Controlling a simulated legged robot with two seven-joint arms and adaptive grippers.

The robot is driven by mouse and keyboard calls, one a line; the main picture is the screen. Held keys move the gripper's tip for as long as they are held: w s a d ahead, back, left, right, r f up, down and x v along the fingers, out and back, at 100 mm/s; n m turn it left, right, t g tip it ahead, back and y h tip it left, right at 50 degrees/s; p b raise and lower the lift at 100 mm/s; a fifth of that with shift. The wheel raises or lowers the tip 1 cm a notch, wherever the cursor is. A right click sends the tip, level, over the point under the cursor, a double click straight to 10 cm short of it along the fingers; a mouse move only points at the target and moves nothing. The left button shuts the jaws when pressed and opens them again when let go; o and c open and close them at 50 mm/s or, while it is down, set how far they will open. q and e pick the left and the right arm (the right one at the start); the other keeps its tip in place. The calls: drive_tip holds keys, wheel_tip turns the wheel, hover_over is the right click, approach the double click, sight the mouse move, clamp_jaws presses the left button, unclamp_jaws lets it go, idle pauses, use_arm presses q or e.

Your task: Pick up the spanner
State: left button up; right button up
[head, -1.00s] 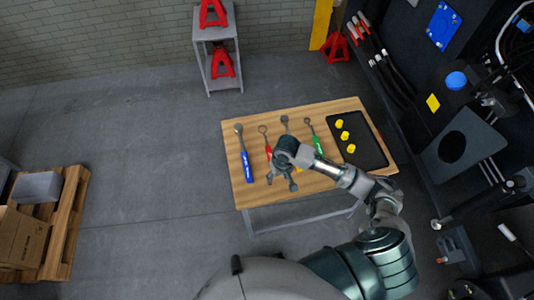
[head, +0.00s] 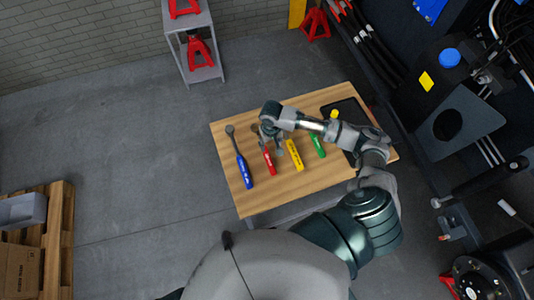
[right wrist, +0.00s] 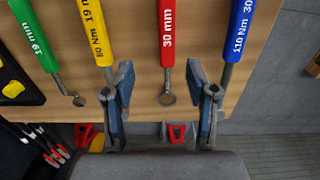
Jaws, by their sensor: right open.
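Several long tools with coloured handles lie side by side on a wooden table (head: 240,203). The red tool (head: 268,163), marked 30 mm in the right wrist view (right wrist: 168,35), has a ring-shaped head. The green tool (head: 318,145), marked 19 mm, also looks like a spanner. The yellow (head: 294,155) and blue (head: 244,172) tools carry Nm markings. My right gripper (head: 272,143) is open above the far part of the red tool. In the right wrist view its fingers (right wrist: 160,82) stand either side of the red tool's shaft, with nothing held. My left gripper is out of view.
A black tray (head: 345,106) with a yellow piece lies on the table's right, partly behind my arm. The dark chassis (head: 430,110) stands close on the right. A grey shelf (head: 193,45) with red stands is behind. A pallet (head: 58,235) is at far left.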

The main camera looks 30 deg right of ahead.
hover_over(268, 158)
wheel_tip(268, 158, down, 7)
drive_tip(key=shift+w+d+r, duration=0.1)
drive_tip(key=shift+w+r, duration=0.05)
drive_tip(key=shift+r, duration=0.05)
wheel_tip(268, 158, down, 5)
drive_tip(key=shift+r, duration=0.2)
drive_tip(key=shift+d+f, duration=0.1)
drive_tip(key=shift+f, duration=0.25)
drive_tip(key=shift+c, duration=0.7)
drive_tip(key=shift+a+r, duration=0.1)
drive_tip(key=shift+a, duration=0.1)
clamp_jaws()
